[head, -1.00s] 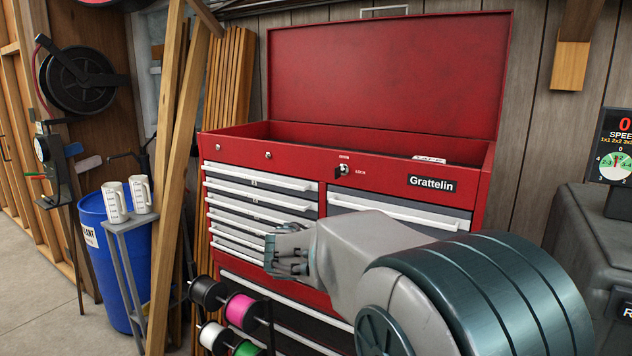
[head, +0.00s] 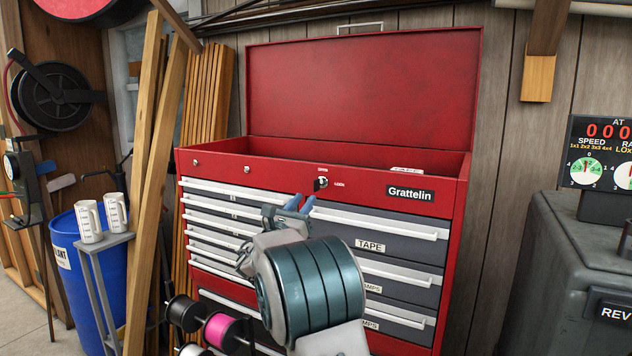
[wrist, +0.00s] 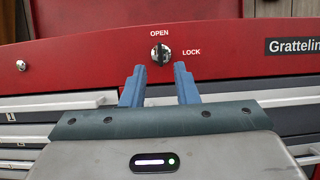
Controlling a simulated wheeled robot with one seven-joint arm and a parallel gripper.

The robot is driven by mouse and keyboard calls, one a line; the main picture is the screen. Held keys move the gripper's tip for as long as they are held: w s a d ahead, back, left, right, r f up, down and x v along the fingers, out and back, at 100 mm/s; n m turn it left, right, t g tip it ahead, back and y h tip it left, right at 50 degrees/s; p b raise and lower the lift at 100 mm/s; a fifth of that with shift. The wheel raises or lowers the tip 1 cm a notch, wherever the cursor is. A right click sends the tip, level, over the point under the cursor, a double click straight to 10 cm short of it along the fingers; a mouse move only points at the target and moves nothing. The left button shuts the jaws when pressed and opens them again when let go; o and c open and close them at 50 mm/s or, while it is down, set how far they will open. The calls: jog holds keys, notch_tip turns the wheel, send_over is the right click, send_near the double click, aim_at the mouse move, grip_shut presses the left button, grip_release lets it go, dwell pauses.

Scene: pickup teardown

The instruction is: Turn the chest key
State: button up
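The chest key (head: 321,183) is a small dark and silver piece in its lock on the red front rim of the tool chest (head: 360,178). In the wrist view the key (wrist: 160,54) stands about upright between the OPEN label above and the LOCK label to its right. My gripper (head: 299,204) is just below the key in the head view. In the wrist view my gripper's blue fingers (wrist: 159,72) are apart, with nothing between them, and their tips point up toward the key. I cannot tell how far the tips are from the panel. The chest lid (head: 362,85) is raised.
White-handled drawers (head: 380,220) lie below the lock, all shut. Spools (head: 222,330) stand low at the left, near wooden boards and a blue barrel (head: 80,270). A dark grey machine (head: 570,270) stands at the right.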

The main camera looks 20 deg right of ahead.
aim_at(314, 187)
jog(key=p+x, duration=0.2)
jog(key=x, duration=0.6)
jog(key=shift+f, duration=0.1)
jog(key=shift+c, duration=0.4)
grip_shut()
